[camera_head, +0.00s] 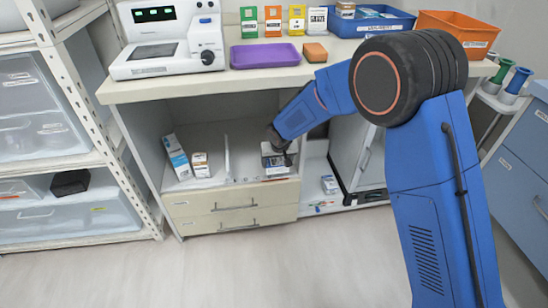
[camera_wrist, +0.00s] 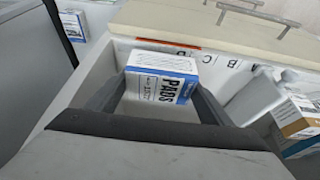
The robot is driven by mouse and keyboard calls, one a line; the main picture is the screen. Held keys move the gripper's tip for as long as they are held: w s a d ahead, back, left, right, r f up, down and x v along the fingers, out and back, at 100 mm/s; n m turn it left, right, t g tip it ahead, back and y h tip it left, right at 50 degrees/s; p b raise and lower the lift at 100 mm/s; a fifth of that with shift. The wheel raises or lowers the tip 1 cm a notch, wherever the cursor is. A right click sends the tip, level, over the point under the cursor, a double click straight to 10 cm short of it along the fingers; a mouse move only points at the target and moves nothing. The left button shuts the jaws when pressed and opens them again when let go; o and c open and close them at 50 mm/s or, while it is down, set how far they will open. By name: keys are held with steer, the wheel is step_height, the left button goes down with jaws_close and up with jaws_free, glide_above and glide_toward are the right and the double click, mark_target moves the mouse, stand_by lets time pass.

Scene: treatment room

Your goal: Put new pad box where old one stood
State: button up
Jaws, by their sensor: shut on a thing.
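A white and blue pad box (camera_wrist: 160,85) marked PADS is between the fingers of my gripper (camera_wrist: 158,100) in the wrist view. The gripper is shut on it. In the head view my gripper (camera_head: 280,146) reaches into the open shelf under the counter, at the right part of that shelf. The pad box (camera_head: 279,170) shows below it near the shelf's front edge. I cannot tell whether the box touches the shelf floor. Another small white box (camera_head: 330,184) stands lower, to the right of the drawers; it also shows at the upper left of the wrist view (camera_wrist: 72,24).
A tall blue-white box (camera_head: 177,157) and a smaller box (camera_head: 201,165) stand at the shelf's left, beside a thin white divider (camera_head: 227,158). Letters mark the front edge. Drawers (camera_head: 232,206) lie below. The counter (camera_head: 140,91) above carries a device, purple tray and bins.

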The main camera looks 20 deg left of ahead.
steer(key=w+a, duration=0.1)
steer(key=w, duration=0.1)
steer(key=w+a, duration=0.1)
steer(key=w, duration=0.1)
steer(key=w+a, duration=0.1)
steer(key=w, duration=0.1)
steer(key=shift+a, duration=0.3)
steer(key=shift+f, duration=1.75)
steer(key=shift+f, duration=0.1)
steer(key=o, duration=1.1)
steer(key=v, duration=0.7)
steer(key=shift+r, duration=0.3)
